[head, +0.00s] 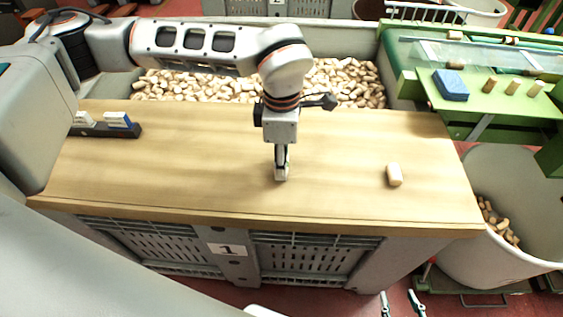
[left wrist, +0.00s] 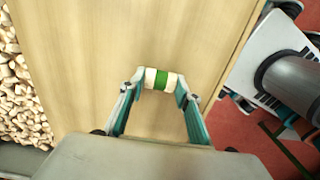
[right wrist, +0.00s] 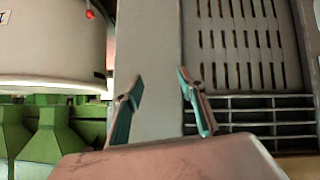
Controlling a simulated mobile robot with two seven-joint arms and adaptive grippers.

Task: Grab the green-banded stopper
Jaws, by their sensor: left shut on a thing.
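The green-banded stopper (left wrist: 162,79) is pale with a green band round its middle. It lies across between the fingertips of my left gripper (left wrist: 160,84), one finger at each end. In the head view my left gripper (head: 281,174) points down at the middle of the wooden table (head: 200,160), and the stopper is mostly hidden by the fingers. I cannot tell whether it touches the tabletop. My right gripper (head: 402,296) is open and empty, low in front of the table; its spread fingers also show in the right wrist view (right wrist: 158,85).
A plain cork stopper (head: 394,175) stands on the table to the right. A dark holder with blue and white blocks (head: 105,130) is at the left. A bin of corks (head: 345,82) lies behind, a white tub (head: 520,250) at the right. The tabletop is otherwise clear.

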